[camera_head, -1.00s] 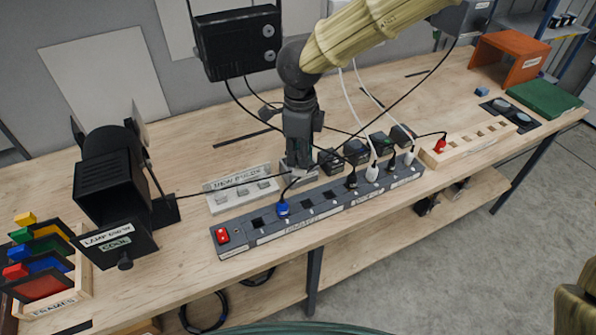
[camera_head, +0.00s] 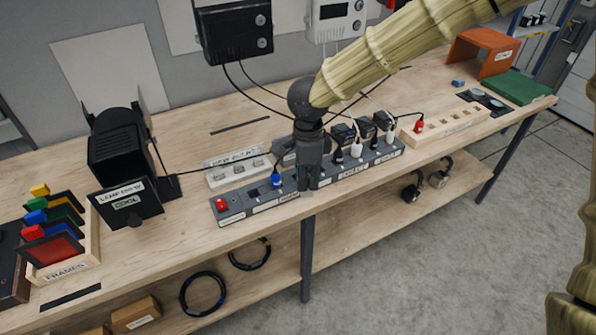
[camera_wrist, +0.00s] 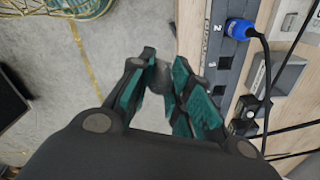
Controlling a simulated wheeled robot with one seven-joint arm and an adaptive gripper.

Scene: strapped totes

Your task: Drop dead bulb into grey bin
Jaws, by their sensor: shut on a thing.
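My gripper (camera_head: 307,192) is at the front edge of the workbench, in front of the power strip (camera_head: 345,172) and hiding part of it. In the wrist view my gripper (camera_wrist: 163,66) has its fingers closed on a small greyish thing (camera_wrist: 158,80), which looks like the dead bulb. The fingers hide most of it, and in the head view I cannot make it out. I cannot identify a grey bin in either view.
A black lamp (camera_head: 122,152) and a frames rack (camera_head: 62,272) stand on the left of the workbench (camera_head: 225,247). A new-bulbs holder (camera_head: 238,167) sits behind the strip. Cables cross behind my gripper. A dark object (camera_wrist: 12,100) lies at the wrist view's left. Floor (camera_head: 440,265) in front is clear.

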